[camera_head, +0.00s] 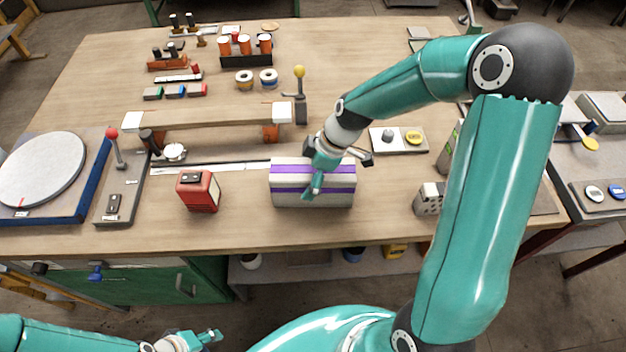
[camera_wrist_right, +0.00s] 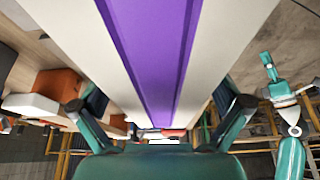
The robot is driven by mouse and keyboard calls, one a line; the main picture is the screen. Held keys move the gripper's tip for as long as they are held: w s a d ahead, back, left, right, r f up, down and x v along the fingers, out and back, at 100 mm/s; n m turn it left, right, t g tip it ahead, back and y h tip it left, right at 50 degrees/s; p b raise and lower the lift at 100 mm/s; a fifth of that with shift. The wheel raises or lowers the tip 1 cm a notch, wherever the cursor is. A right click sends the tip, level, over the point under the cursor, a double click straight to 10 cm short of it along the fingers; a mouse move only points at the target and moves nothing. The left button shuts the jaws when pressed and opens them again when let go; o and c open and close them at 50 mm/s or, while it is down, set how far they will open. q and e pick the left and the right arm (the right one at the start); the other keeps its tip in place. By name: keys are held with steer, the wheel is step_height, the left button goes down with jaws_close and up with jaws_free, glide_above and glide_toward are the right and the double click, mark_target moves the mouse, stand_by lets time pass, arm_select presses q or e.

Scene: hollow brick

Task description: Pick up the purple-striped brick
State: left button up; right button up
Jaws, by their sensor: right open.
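The purple-striped brick (camera_head: 335,184) is a pale block with purple bands, lying on the workbench near its front edge. My right gripper (camera_head: 340,175) is above it and open, one finger in front of the near face and the other towards the back right. In the right wrist view the brick (camera_wrist_right: 152,45) fills the upper middle, with my right gripper's fingers (camera_wrist_right: 160,106) apart on either side of it. Contact cannot be told. My left gripper (camera_head: 205,338) is low at the bottom left, off the bench; its opening is unclear. It also shows in the right wrist view (camera_wrist_right: 268,68).
A red box (camera_head: 199,191) stands left of the brick. A wooden beam (camera_head: 210,119) and a yellow-knobbed lever (camera_head: 300,95) are behind it. A small tray (camera_head: 398,146) lies behind right, and a grey holed block (camera_head: 429,199) stands right. The bench just around the brick is clear.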

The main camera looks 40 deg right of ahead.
steer(key=c, duration=1.8)
steer(key=shift+r, duration=0.1)
steer(key=shift+c, duration=0.3)
steer(key=shift+r, duration=0.2)
